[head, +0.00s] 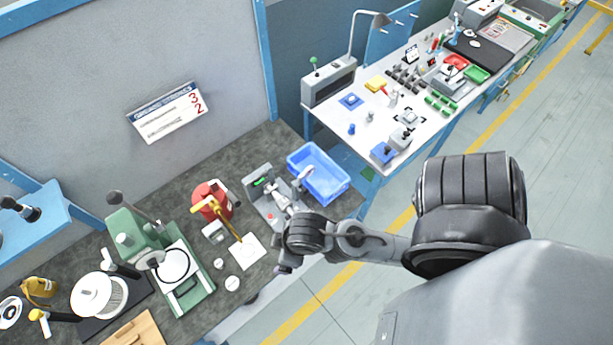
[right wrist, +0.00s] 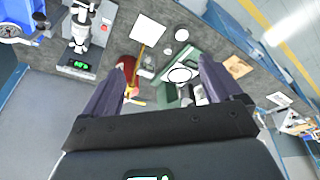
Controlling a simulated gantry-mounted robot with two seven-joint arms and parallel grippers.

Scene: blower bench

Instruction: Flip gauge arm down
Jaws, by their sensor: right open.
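A grey gauge (head: 258,185) with a lit green display stands on the dark bench beside the blue bin. A pale, rounded arm-like part (head: 281,199) shows on it; whether this is the gauge arm, and whether it is up or down, I cannot tell. In the right wrist view the gauge (right wrist: 77,69) is at the upper left, outside my fingers. My right gripper (right wrist: 158,65) is open and empty, apart from the gauge. In the head view my right wrist is just in front of the gauge, and its fingers are mostly hidden. My left gripper is not in view.
A blue bin (head: 336,185) stands right of the gauge. Left of it are a red can (head: 208,198) with a yellow handle, a white card (head: 246,252) and a green press (head: 190,285). A white table (head: 330,121) stands behind at the right.

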